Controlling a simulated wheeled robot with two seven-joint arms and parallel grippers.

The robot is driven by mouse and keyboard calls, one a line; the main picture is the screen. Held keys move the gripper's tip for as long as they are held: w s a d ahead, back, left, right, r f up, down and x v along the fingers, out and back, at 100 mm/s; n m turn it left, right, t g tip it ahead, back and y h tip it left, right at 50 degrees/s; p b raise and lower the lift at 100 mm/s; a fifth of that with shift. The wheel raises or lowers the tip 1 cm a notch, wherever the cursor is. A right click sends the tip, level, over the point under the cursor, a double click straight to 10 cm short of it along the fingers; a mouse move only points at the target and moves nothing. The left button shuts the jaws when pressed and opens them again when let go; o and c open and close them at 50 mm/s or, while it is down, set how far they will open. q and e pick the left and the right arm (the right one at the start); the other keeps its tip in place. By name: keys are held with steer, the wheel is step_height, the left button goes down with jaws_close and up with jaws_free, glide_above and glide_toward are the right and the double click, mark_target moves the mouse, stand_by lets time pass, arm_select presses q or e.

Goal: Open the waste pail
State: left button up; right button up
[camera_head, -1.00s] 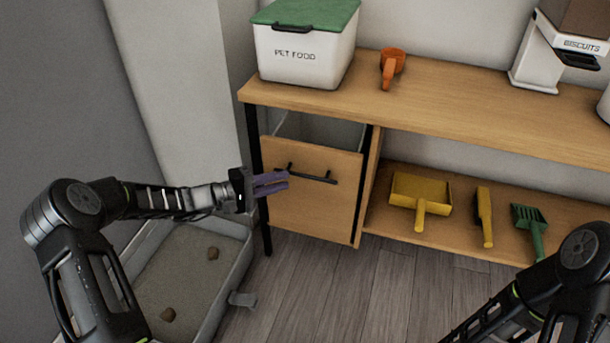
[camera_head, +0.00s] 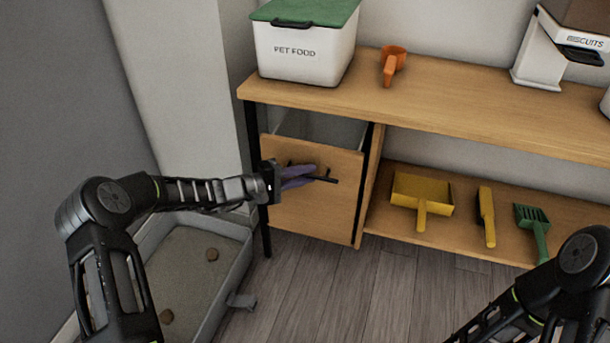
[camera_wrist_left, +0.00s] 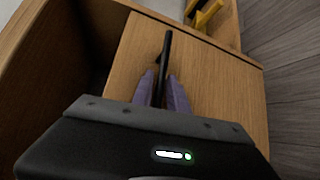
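The waste pail's wooden front (camera_head: 312,215) is under the left end of the bench, with a black bar handle (camera_head: 325,179) near its top. A gap above the front shows a grey inside (camera_head: 320,128). My left gripper (camera_head: 312,176) is at the handle with its purple fingers apart. In the left wrist view the handle (camera_wrist_left: 166,50) runs between the two fingers (camera_wrist_left: 164,78), one on each side; no firm grip shows. My right arm is at the lower right; its gripper is out of frame.
A pet food box (camera_head: 303,52) and an orange scoop (camera_head: 392,64) stand on the bench top (camera_head: 450,105). A yellow dustpan (camera_head: 420,195), brush (camera_head: 486,215) and green scoop (camera_head: 530,222) are on the lower shelf. A grey litter tray (camera_head: 235,270) lies below my left arm.

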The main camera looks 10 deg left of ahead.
arm_select(q)
jaws_close()
stand_by(1.3)
